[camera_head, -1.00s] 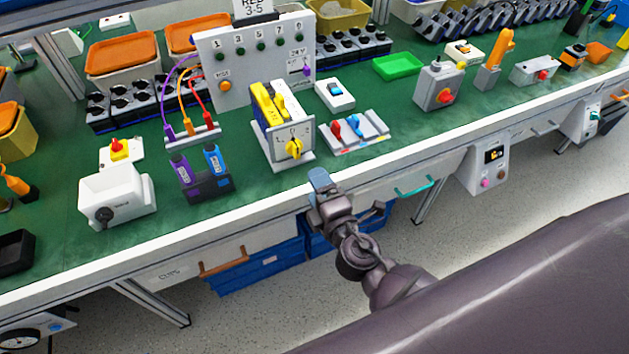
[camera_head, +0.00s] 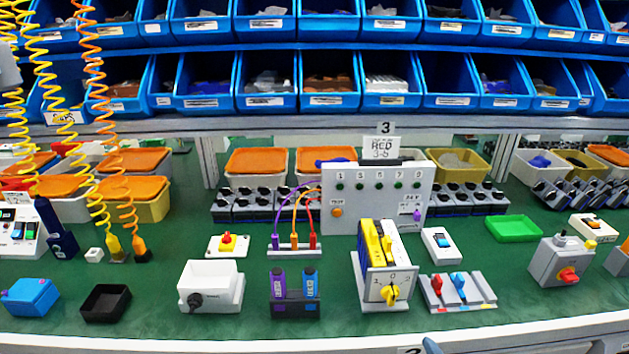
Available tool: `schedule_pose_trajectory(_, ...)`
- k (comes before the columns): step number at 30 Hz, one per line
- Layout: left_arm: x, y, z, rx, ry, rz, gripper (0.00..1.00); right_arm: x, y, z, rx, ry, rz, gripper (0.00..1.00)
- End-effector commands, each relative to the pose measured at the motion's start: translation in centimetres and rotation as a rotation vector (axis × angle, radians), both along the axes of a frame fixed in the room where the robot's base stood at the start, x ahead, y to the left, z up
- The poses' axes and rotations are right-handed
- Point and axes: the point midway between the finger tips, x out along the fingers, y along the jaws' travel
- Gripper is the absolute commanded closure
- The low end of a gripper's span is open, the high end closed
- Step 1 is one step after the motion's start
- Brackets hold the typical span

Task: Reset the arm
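My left gripper is not in view.
A double red and blue lever switch (camera_head: 458,290) stands right of the box, and a purple and blue marker holder (camera_head: 295,297) left of it. A white box with a black knob (camera_head: 211,286) is farther left. Blue bins (camera_head: 330,100) fill the shelves above.

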Motion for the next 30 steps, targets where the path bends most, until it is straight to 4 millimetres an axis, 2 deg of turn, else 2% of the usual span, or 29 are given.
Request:
schedule_pose_trajectory(8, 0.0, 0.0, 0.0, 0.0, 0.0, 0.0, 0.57, -4.8, -3.0, -3.9, 0.456, 0.196, -0.124, 0.3)
schedule_pose_trajectory(15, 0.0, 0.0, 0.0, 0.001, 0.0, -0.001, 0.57, -10.9, -5.9, -7.1, 0.733, 0.328, -0.263, 0.3)
schedule_pose_trajectory(21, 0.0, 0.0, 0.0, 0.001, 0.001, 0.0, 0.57, -14.8, -7.6, -8.9, 0.743, 0.379, -0.337, 0.3)
schedule_pose_trajectory(25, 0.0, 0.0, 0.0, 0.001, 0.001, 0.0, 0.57, -15.8, -7.8, -9.4, 0.739, 0.395, -0.35, 0.3)
schedule_pose_trajectory(30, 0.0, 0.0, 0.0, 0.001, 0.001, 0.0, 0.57, -15.9, -7.8, -9.4, 0.738, 0.396, -0.35, 0.3)
